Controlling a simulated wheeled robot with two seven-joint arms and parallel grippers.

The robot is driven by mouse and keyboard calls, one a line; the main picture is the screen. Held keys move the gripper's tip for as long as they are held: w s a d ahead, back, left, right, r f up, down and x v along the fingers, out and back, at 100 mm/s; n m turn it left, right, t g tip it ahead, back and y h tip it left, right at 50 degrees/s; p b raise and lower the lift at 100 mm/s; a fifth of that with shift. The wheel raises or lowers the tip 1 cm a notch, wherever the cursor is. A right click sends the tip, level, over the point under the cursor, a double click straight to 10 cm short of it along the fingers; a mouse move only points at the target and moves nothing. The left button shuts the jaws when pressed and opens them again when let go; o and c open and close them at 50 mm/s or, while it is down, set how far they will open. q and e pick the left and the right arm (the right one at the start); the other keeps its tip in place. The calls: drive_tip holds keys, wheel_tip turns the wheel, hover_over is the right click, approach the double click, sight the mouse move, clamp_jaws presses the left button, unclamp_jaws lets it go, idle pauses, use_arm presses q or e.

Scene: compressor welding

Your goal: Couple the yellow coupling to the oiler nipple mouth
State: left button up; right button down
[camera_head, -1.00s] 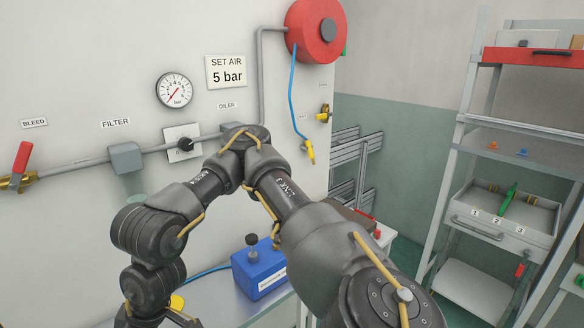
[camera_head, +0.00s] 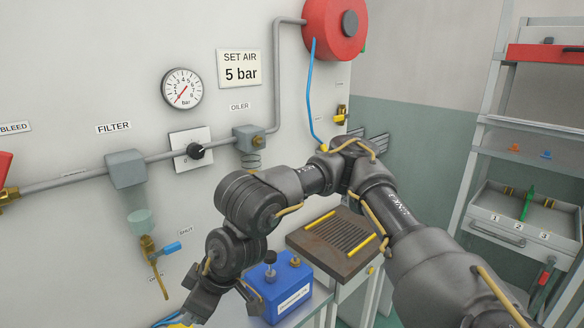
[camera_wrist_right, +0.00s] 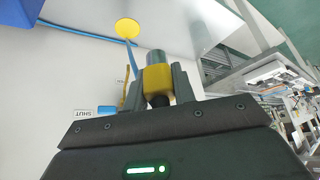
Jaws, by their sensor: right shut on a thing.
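The grey oiler (camera_head: 249,134) sits on the wall pipe under its OILER label. A brass nipple (camera_head: 259,142) is on its front; its mouth is too small to see clearly. My right gripper (camera_head: 190,316) hangs low at the bottom edge of the head view, below and left of the oiler and well apart from it. In the right wrist view my right gripper (camera_wrist_right: 158,92) is shut on the yellow coupling (camera_wrist_right: 158,79), with a grey cylindrical end standing out beyond the fingers. My left gripper is not in view.
A blue box (camera_head: 284,288) with fittings on top and a dark slatted plate (camera_head: 336,240) stand below the oiler. The filter (camera_head: 126,167), black knob (camera_head: 195,151) and blue-handled valve (camera_head: 165,250) are leftward. A blue hose (camera_head: 309,90) hangs from the red reel (camera_head: 335,28).

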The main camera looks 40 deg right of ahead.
drive_tip(key=w+a+r+n+t+y+b, duration=0.1)
drive_tip(key=w+a+r+t+y+b, duration=0.3)
drive_tip(key=r, duration=0.5)
drive_tip(key=w+d+r+m+t+y+b, duration=0.25)
drive_tip(key=w+d+r+t, duration=0.2)
drive_tip(key=d+r, duration=0.3)
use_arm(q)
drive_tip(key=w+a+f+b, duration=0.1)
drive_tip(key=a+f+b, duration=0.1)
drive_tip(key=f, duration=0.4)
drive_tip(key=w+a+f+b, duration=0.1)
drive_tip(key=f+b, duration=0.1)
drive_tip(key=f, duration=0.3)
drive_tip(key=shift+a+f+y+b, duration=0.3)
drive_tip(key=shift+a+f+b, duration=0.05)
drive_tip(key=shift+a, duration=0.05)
use_arm(e)
drive_tip(key=d+r+m+t+h, duration=0.2)
drive_tip(key=d+t+h, duration=0.1)
drive_tip(key=d, duration=0.6)
drive_tip(key=s+d+r+m+t+h, duration=0.1)
drive_tip(key=d+r+m+t+h, duration=0.1)
drive_tip(key=d, duration=0.7)
drive_tip(key=s+d+r+m+t+h, duration=0.1)
drive_tip(key=d+r+m+t+h, duration=0.1)
drive_tip(key=d+t+h, duration=0.2)
drive_tip(key=d+h, duration=0.2)
drive_tip(key=d, duration=0.2)
drive_tip(key=shift+s+d, duration=0.2)
drive_tip(key=shift+d, duration=0.2)
